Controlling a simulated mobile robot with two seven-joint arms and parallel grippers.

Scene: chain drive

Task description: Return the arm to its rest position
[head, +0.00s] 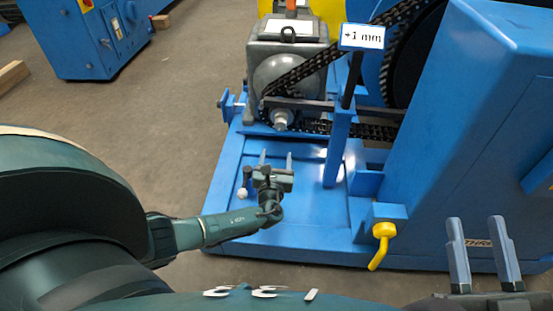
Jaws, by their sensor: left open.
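My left arm reaches in from the left, over the blue base frame (312,222) of the chain drive. My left gripper (276,156) is at its end, with two thin fingers apart and nothing between them. It is in front of the grey motor or gearbox (287,60), apart from it in the picture. My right gripper (475,222) is at the bottom right, its two fingers upright and spread, with nothing held between them. It overlaps the front edge of the blue machine in the picture.
A black chain (322,60) runs from the gearbox shaft to a large wheel at the right. A post bears a "+1 mm" sign (361,37). A small white knob (242,194) sits beside my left gripper. A yellow handle (381,246) hangs at the front.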

